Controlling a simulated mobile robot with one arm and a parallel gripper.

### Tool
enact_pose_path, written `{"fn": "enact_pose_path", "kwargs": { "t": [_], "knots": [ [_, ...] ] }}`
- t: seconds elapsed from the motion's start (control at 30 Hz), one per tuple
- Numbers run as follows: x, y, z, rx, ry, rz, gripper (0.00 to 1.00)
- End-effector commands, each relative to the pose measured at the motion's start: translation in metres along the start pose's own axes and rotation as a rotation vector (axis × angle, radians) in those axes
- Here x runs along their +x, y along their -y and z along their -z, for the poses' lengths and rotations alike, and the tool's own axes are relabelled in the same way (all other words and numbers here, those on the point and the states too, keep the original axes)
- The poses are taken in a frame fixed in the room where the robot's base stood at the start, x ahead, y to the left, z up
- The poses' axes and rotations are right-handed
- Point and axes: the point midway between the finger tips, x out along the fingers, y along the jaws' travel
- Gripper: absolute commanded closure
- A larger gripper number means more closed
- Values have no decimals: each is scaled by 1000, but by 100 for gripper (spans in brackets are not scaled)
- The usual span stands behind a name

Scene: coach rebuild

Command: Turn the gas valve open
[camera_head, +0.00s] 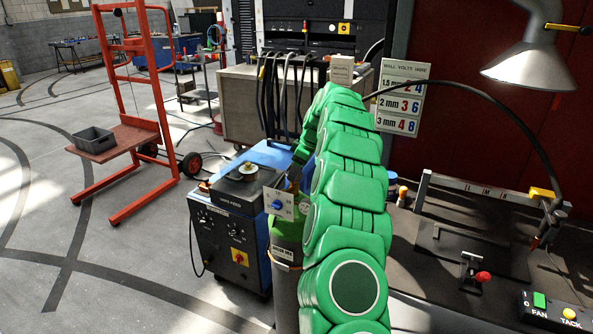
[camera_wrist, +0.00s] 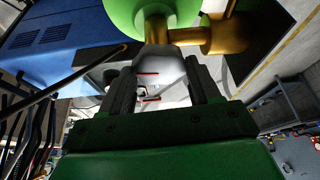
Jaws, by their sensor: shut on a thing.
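The gas bottle (camera_head: 287,230) stands upright beside the blue welding machine, with a green top and a grey body. Its green top (camera_wrist: 150,10) also shows at the top edge of the wrist view, with a brass fitting (camera_wrist: 157,30) on it. A pale grey valve head (camera_wrist: 165,68) sits at the end of that brass stem. My gripper (camera_wrist: 163,85) is shut on the valve head, one dark finger on each side. In the head view my gripper (camera_head: 293,180) is small and partly hidden by the green arm. The valve head cannot be made out there.
A white plate with a blue knob (camera_head: 277,204) is in front of the bottle top. The blue welding machine (camera_head: 230,225) stands close on the left. Open floor lies at left.

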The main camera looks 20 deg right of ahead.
Motion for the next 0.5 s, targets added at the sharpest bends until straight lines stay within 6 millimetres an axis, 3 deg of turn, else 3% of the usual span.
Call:
{"fn": "enact_pose_path", "kwargs": {
  "t": [0.5],
  "knots": [
    [0, -2, 0, -131, 1, 52, 69]
  ]
}}
